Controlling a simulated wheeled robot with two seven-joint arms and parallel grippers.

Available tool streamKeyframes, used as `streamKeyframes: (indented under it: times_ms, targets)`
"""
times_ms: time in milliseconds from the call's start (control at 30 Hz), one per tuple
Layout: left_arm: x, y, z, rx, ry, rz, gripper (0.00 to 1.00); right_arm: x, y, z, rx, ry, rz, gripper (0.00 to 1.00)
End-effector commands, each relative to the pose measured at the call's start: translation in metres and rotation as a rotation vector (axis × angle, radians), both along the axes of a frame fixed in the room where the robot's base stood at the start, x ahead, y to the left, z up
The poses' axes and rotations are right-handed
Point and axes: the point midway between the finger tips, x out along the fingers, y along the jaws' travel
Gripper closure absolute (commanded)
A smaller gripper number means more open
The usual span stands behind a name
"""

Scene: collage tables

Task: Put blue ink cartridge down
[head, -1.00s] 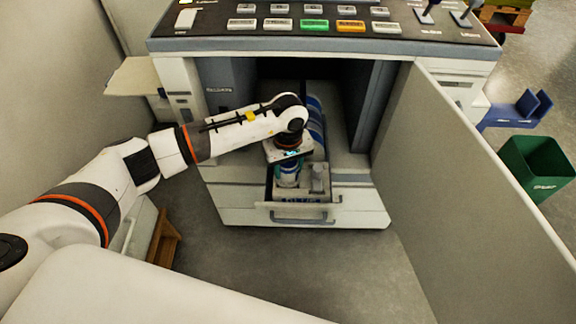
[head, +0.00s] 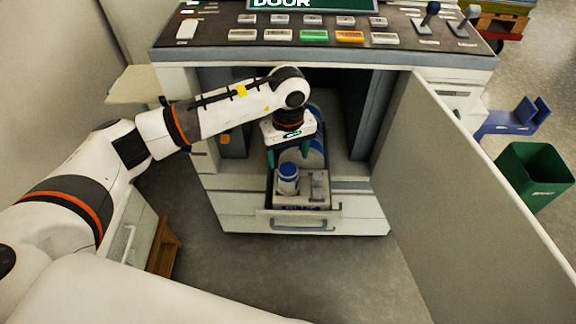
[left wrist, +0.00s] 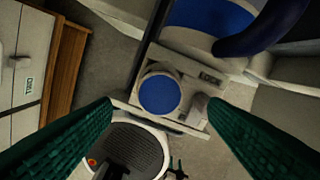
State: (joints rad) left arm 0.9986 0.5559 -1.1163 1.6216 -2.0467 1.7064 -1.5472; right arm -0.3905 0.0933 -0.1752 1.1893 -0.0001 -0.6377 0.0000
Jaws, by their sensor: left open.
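The blue ink cartridge (head: 288,178) stands upright in the pulled-out drawer (head: 320,203) at the front of the machine. It is a white cylinder with a blue top. In the left wrist view its round blue top (left wrist: 160,95) faces the camera, inside the drawer tray. My left gripper (head: 288,157) is open above and behind the cartridge, and its green fingers are clear of it. In the left wrist view the two fingers (left wrist: 160,101) are spread wide with nothing between them at their tips. My right gripper is not in view.
The machine's door (head: 470,190) stands open on the right. A larger blue-and-white roll (head: 316,150) sits in the cavity behind the drawer. A control panel (head: 320,48) spans the top. A green bin (head: 536,172) and a blue holder (head: 515,118) stand at the right. Floor in front is clear.

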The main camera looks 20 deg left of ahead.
Motion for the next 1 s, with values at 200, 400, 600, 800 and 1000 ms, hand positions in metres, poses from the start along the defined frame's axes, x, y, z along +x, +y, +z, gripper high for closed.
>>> streamKeyframes:
  times_ms: [200, 400, 600, 800, 1000]
  targets:
    - [0.0, 0.001, 0.03, 0.001, -0.002, 0.001, 0.32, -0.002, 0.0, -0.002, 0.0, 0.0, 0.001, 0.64]
    - [0.0, 0.0, 0.036, 0.0, 0.0, 0.001, 0.32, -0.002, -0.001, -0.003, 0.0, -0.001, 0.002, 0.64]
    - [0.0, 0.0, 0.036, 0.0, 0.0, 0.001, 0.32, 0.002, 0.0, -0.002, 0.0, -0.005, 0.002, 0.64]
    - [0.0, 0.0, 0.035, 0.0, 0.0, 0.001, 0.32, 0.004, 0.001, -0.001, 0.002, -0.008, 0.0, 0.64]
    - [-0.016, -0.042, 0.025, -0.179, 0.029, 0.019, 0.32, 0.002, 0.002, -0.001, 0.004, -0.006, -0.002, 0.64]
